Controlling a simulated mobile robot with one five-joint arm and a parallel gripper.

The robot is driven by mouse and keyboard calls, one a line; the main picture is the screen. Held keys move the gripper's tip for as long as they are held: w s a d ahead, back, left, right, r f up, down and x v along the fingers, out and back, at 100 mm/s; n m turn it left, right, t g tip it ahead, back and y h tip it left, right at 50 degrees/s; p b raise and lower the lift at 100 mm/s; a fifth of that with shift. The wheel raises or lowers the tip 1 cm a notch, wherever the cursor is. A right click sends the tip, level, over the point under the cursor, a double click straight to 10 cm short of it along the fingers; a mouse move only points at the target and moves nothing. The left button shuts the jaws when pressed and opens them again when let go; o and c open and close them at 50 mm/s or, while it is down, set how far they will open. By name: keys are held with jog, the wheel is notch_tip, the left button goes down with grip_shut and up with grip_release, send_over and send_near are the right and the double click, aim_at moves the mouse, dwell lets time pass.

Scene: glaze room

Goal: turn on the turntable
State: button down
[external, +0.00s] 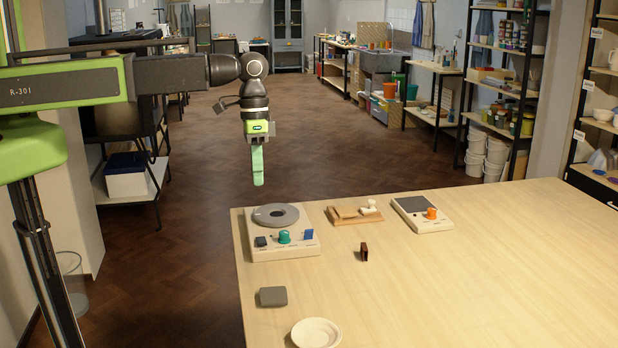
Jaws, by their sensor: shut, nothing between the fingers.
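I cannot tell the switch's position or whether the disc turns. My gripper (258,183) points down with its green fingers shut and empty. It appears above and behind the turntable, apart from it.
On the table (480,290) are a wooden tray (345,219) with a white piece, a device with an orange knob (416,222), a small dark brown block (364,252), a grey block (273,296) and a white dish (316,333). The table's right side is clear.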

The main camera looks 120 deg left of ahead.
aim_at(261, 241)
jog(key=shift+d, duration=0.1)
jog(key=f+b, duration=0.4)
jog(key=w+d+f+b, duration=0.1)
jog(key=f+b, duration=0.9)
jog(key=shift+w+d, duration=0.15)
jog(key=shift+w, duration=0.05)
jog(key=shift+r, duration=0.1)
jog(key=shift+w+d+f+g, duration=0.15)
jog(key=shift+f+g, duration=0.15)
jog(key=shift+f, duration=0.05)
jog(key=shift+r+y, duration=0.15)
jog(key=shift+y, duration=0.15)
jog(key=shift+s, duration=0.2)
